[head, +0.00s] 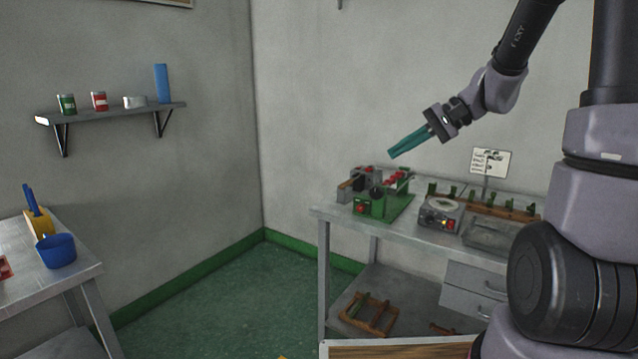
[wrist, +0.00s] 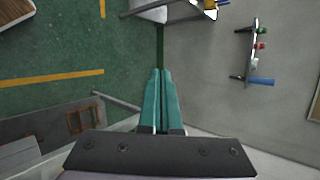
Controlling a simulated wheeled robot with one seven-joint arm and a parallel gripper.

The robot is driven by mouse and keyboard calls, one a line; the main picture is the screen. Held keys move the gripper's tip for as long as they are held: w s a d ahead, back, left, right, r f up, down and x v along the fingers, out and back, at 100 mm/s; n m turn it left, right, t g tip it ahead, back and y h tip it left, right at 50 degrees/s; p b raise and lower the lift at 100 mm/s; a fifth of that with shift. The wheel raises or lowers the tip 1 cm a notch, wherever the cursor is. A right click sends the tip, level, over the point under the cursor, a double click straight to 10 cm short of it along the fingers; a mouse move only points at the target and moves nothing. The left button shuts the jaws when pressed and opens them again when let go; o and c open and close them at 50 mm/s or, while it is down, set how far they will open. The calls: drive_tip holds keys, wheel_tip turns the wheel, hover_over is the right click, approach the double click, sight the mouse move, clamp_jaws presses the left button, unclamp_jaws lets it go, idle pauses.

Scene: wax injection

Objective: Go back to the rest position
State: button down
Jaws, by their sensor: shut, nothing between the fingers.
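My gripper (head: 393,154) has long teal fingers and is in the air, above and to the left of the middle of the workbench in the head view. The fingers are closed together with nothing between them. In the wrist view my gripper (wrist: 161,72) points out over the green floor and the wall corner, and its fingers lie side by side. A green machine with red parts (head: 385,205) stands on the bench below the gripper, clear of it.
The metal workbench (head: 322,213) also carries a grey device with a round plate (head: 440,211), a wooden rack (head: 505,211) and a small sign (head: 490,162). A wall shelf (head: 110,113) holds cans. A side table (head: 75,284) holds a blue pot (head: 57,252). Floor between is clear.

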drive_tip(key=s+d+r+n+t+h, duration=0.1)
drive_tip(key=s+d+r+t+h, duration=0.1)
drive_tip(key=s, duration=0.6)
drive_tip(key=s+d+r+n+t+h, duration=0.1)
drive_tip(key=s+d+r+t+h, duration=0.2)
drive_tip(key=s+r+h, duration=0.3)
drive_tip(key=shift+s+d+r, duration=0.6)
drive_tip(key=shift+s+d, duration=0.1)
drive_tip(key=shift+s, duration=0.35)
